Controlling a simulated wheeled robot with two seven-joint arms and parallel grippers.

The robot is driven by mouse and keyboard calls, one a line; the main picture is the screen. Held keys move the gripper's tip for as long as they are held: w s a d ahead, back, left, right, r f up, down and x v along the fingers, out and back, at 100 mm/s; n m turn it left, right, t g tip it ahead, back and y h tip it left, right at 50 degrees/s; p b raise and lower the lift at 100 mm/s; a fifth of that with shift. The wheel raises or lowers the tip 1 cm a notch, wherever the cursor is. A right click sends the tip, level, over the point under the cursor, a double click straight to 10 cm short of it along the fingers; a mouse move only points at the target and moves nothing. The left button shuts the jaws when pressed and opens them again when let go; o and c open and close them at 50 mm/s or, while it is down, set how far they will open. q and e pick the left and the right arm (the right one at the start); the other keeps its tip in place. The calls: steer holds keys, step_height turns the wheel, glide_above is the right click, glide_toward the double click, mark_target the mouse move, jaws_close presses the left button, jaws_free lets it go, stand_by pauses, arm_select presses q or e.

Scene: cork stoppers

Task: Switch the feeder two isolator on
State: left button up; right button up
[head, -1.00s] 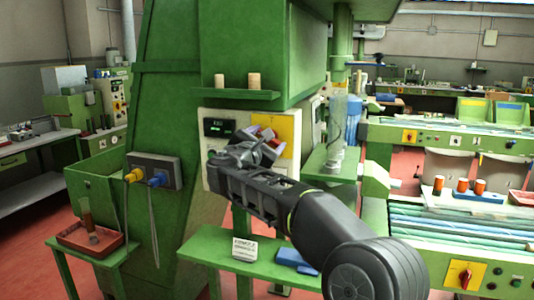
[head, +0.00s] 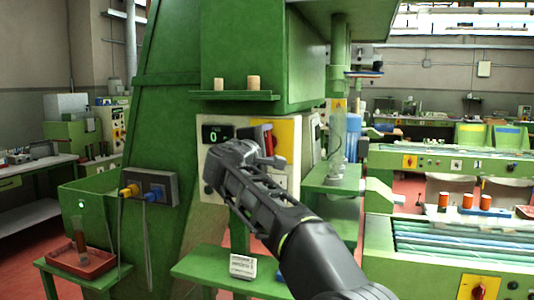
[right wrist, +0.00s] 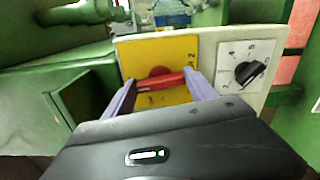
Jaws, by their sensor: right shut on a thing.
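The isolator is a red rotary handle (right wrist: 165,81) on a yellow plate (right wrist: 183,50), set in a pale control panel. In the right wrist view the handle lies across the picture, slightly tilted, with a "2" marked to its right. My right gripper (right wrist: 160,84) has its two pale purple fingers at the handle's two ends, shut on it. In the head view the handle (head: 267,138) looks nearly upright on the yellow plate (head: 288,140), partly hidden behind my right gripper (head: 262,158). My left gripper is out of view.
A dark display (head: 217,134) showing a green digit sits left of the plate. A black selector knob (right wrist: 249,73) on a white scale is beside the plate. A green table (head: 205,268) carries a small white sign (head: 242,266).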

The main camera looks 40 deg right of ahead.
steer(key=shift+m+b, duration=0.35)
steer(key=shift+m, duration=0.35)
steer(key=o, duration=1.4)
steer(key=shift+c, duration=0.2)
steer(key=b+v, duration=0.2)
steer(key=v, duration=0.5)
steer(key=shift+s+a, duration=0.25)
steer(key=shift+a, duration=0.1)
